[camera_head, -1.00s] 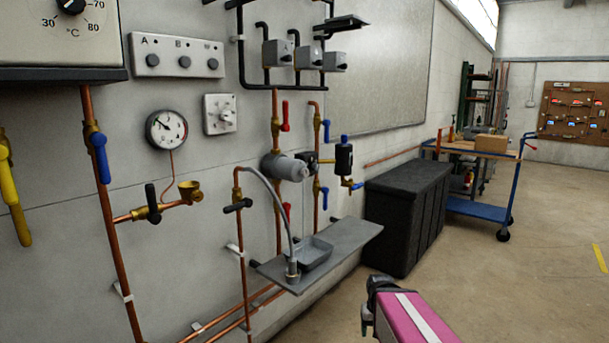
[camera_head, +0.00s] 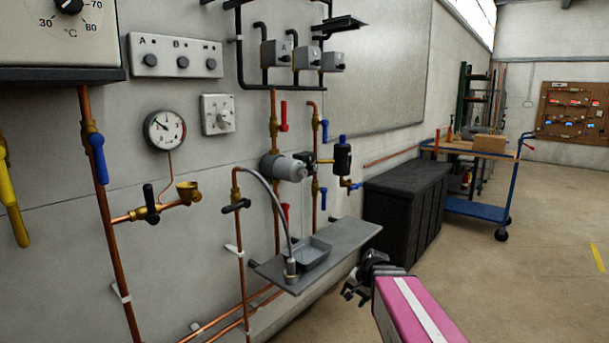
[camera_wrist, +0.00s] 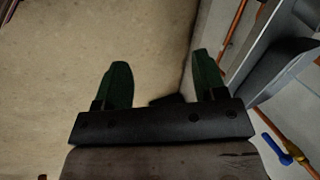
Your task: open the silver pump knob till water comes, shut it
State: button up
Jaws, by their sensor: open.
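The silver-grey pump (camera_head: 277,165) sits on a copper pipe on the wall, between red-handled valves above and below. A round grey knob-like end (camera_head: 295,169) faces out from it to the right; its detail is too small to read. My gripper (camera_head: 352,293) is open and empty, low and to the right of the pump, by the shelf's right end. In the wrist view my gripper (camera_wrist: 161,75) shows two dark green fingers apart with bare floor between them. The pump is not clearly seen there.
A grey shelf (camera_head: 349,240) with a tray (camera_head: 313,255) and a curved hose spout (camera_head: 272,190) juts out below the pump. A black chest (camera_head: 405,205) and a blue trolley (camera_head: 478,210) stand at right. The floor at right is clear.

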jog(key=w+a+r+m+t+y, duration=0.2)
jog(key=w+a+r+m+y, duration=0.15)
jog(key=w+r, duration=0.4)
jog(key=m+t+y, duration=0.6)
jog(key=m+y, duration=0.1)
jog(key=m, duration=0.6)
send_near(305, 173)
jog(key=x, duration=1)
jog(key=c, duration=0.9)
